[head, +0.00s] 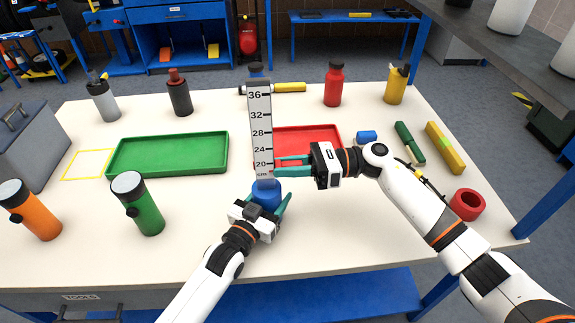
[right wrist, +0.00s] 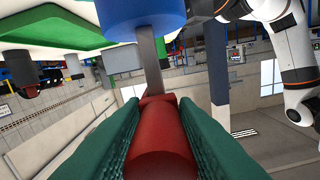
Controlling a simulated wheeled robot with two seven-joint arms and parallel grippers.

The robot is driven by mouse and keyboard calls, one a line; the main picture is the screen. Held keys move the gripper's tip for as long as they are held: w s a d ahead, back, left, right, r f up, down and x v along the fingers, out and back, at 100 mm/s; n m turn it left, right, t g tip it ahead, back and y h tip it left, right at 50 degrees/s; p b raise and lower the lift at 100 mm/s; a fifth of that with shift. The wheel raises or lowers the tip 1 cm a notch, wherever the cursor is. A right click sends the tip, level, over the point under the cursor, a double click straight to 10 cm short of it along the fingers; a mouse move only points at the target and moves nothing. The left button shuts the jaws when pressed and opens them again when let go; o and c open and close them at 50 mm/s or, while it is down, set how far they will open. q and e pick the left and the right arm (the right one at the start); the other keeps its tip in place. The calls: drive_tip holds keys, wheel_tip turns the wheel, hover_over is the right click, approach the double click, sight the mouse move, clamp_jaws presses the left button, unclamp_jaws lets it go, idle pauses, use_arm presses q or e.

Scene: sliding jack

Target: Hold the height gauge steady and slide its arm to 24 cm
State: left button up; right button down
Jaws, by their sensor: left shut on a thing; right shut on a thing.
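The height gauge has a white upright scale (head: 260,120) marked from 20 up to 36 cm on a round blue base (head: 266,188), standing on the table. My left gripper (head: 265,206) is shut on the blue base from the near side. My right gripper (head: 283,166) reaches in from the right, beside the 20 label. In the right wrist view its green fingers are shut on the gauge's red sliding arm (right wrist: 160,145). The blue base (right wrist: 143,18) and grey post (right wrist: 150,62) also show there. In the head view the fingers largely hide the red arm.
A green tray (head: 120,168) lies left of the gauge, and a red tray (head: 330,130) lies behind my right gripper. A green bottle (head: 150,218) and an orange bottle (head: 42,222) stand at left. A red ring (head: 467,204) lies at right.

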sight(288, 163)
wheel_tip(288, 163, up, 6)
drive_tip(key=shift+r, duration=0.1)
drive_tip(key=c, duration=1.2)
unclamp_jaws()
drive_tip(key=shift+c, duration=0.2)
drive_tip(key=d, duration=1.2)
